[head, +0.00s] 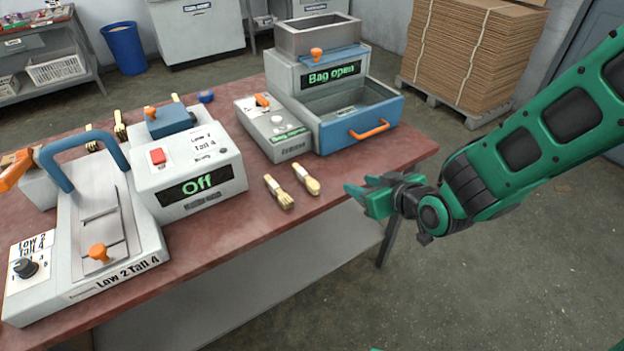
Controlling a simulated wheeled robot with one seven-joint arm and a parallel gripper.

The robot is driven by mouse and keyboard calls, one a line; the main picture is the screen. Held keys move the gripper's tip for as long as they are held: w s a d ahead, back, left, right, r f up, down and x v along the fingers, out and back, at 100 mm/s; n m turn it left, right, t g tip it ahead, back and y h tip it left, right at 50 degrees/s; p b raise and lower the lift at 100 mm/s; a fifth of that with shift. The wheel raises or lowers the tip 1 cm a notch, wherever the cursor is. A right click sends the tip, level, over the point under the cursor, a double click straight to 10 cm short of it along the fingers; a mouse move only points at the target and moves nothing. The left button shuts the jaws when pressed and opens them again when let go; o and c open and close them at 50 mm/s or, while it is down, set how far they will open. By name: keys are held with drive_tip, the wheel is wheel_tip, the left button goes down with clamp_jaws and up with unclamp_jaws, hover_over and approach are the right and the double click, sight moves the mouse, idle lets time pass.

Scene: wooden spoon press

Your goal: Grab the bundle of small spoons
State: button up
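Two small light-wood bundles lie on the red-brown table near its front edge. The right bundle (306,180) has rounded ends like spoons. The left bundle (279,193) lies close beside it, and its utensil type is hard to tell. My gripper (361,184) is to the right of both bundles, at the table's right front edge. Its green fingertips point left and appear apart, with nothing seen between them. It touches neither bundle.
A grey press marked "Off" (190,170) stands left of the bundles. A bagging machine reading "Bag open" (330,75), with a blue drawer and orange handle (368,130), stands behind them. More bundles (120,128) lie behind the press. The table (235,225) is clear around the front bundles.

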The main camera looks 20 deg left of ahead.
drive_tip(key=y, duration=0.2)
approach(309, 178)
drive_tip(key=shift+w+a+f+n, duration=0.5)
drive_tip(key=shift+w+a+f, duration=0.45)
drive_tip(key=shift+w+a, duration=0.15)
drive_tip(key=shift+x, duration=3.05)
drive_tip(key=shift+a+r, duration=0.15)
drive_tip(key=shift+r, duration=0.05)
clamp_jaws()
